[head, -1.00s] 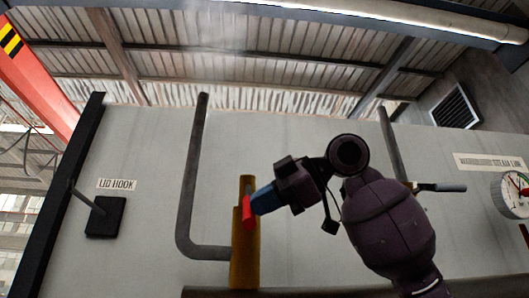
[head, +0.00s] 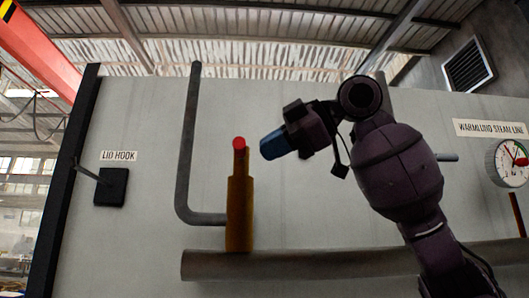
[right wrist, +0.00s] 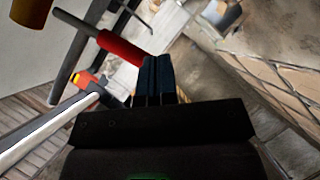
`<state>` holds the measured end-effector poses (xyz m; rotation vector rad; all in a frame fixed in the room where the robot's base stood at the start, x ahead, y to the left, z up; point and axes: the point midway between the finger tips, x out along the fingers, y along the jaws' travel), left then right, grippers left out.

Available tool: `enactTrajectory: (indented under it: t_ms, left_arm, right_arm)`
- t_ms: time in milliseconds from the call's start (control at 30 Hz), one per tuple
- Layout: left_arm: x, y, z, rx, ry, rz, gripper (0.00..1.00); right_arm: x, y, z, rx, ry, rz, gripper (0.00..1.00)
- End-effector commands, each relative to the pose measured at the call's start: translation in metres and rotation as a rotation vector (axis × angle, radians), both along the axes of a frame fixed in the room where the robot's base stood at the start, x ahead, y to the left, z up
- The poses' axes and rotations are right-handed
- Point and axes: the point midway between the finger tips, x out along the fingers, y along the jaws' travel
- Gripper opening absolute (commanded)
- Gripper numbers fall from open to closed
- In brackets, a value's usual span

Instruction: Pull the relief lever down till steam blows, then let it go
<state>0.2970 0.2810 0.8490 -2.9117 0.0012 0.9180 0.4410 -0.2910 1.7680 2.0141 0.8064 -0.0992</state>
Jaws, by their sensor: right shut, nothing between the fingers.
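The relief lever has a red grip, seen nearly end-on in the head view (head: 239,143) at the top of the brass valve body (head: 239,212). In the right wrist view the red grip (right wrist: 118,47) sits on a grey rod, just beyond my fingertips. My right gripper (head: 270,146) has blue fingers and is shut and empty, to the right of the lever and apart from it in the head view. Its fingers also show in the wrist view (right wrist: 157,75). No steam shows clearly now. My left gripper is not in view.
A grey vent pipe (head: 188,150) rises left of the valve. A thick horizontal pipe (head: 290,262) runs below. A lid hook (head: 111,187) is on the wall at left, and a pressure gauge (head: 508,163) is at right.

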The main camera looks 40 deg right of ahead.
Motion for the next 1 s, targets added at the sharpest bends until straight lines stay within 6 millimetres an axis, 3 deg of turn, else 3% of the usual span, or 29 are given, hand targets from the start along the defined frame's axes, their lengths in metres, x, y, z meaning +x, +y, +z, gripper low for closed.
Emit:
enactTrajectory:
  t_ms: [200,400,1000]
  left_arm:
    - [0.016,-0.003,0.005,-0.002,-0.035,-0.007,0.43]
    - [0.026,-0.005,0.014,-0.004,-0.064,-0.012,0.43]
    - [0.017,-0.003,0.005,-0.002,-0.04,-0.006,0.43]
  right_arm:
    - [-0.031,-0.021,0.015,0.003,-0.001,-0.001,0.0]
    - [-0.049,-0.033,0.025,0.002,0.0,-0.001,0.0]
    - [-0.055,-0.037,0.028,0.001,0.001,0.0,0.0]
